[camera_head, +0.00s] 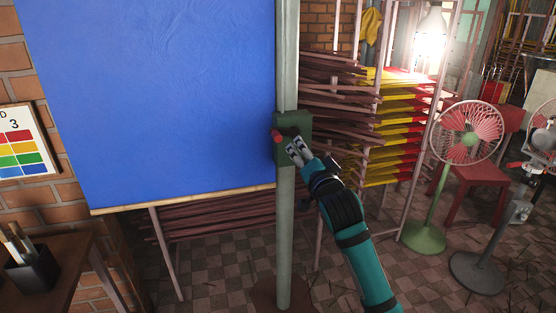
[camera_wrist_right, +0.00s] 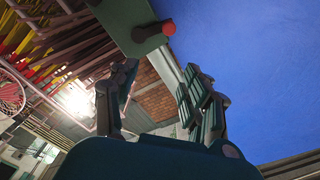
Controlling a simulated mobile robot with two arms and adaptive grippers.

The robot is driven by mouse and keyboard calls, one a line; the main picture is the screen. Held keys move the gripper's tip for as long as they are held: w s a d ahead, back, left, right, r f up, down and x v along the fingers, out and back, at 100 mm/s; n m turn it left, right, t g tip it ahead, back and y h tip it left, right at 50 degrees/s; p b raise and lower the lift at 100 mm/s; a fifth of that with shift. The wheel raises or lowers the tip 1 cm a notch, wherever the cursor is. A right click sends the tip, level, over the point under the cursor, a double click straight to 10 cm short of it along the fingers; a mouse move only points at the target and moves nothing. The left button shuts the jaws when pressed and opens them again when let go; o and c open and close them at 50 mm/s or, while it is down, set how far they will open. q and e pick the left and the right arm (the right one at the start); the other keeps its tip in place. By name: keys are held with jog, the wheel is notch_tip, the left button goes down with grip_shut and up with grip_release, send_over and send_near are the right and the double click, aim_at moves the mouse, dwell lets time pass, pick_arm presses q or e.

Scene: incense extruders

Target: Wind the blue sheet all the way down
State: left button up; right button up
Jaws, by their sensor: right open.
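The blue sheet (camera_head: 165,95) hangs at the left with a pale wooden bar (camera_head: 180,201) along its lower edge, above the floor. It also fills the right of the wrist view (camera_wrist_right: 255,70). A grey-green post (camera_head: 285,230) stands at its right edge and carries a green box (camera_head: 305,126) with a red knob (camera_head: 276,134). My right gripper (camera_head: 293,149) is in front of the box, just right of and below the knob. In the wrist view its fingers (camera_wrist_right: 157,85) are apart and empty, with the red knob (camera_wrist_right: 168,28) beyond the fingertips. My left gripper is out of view.
Racks of incense sticks (camera_head: 395,140) stand right of the post. A green-based fan (camera_head: 468,138) and a red stool (camera_head: 485,180) are further right. A wooden table (camera_head: 60,265) with a dark pen holder (camera_head: 32,272) is at lower left. Tiled floor lies below the sheet.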

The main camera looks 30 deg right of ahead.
aim_at(278, 140)
jog(key=s+a+f+n, duration=0.1)
jog(key=a+f+n, duration=0.1)
jog(key=a, duration=0.1)
pick_arm(q)
jog(key=p, duration=0.1)
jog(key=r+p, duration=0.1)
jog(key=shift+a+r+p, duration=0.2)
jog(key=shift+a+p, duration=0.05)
jog(key=shift+p, duration=0.1)
pick_arm(e)
jog(key=shift+y, duration=0.4)
jog(key=x, duration=1.7)
jog(key=shift+s, duration=0.1)
grip_shut()
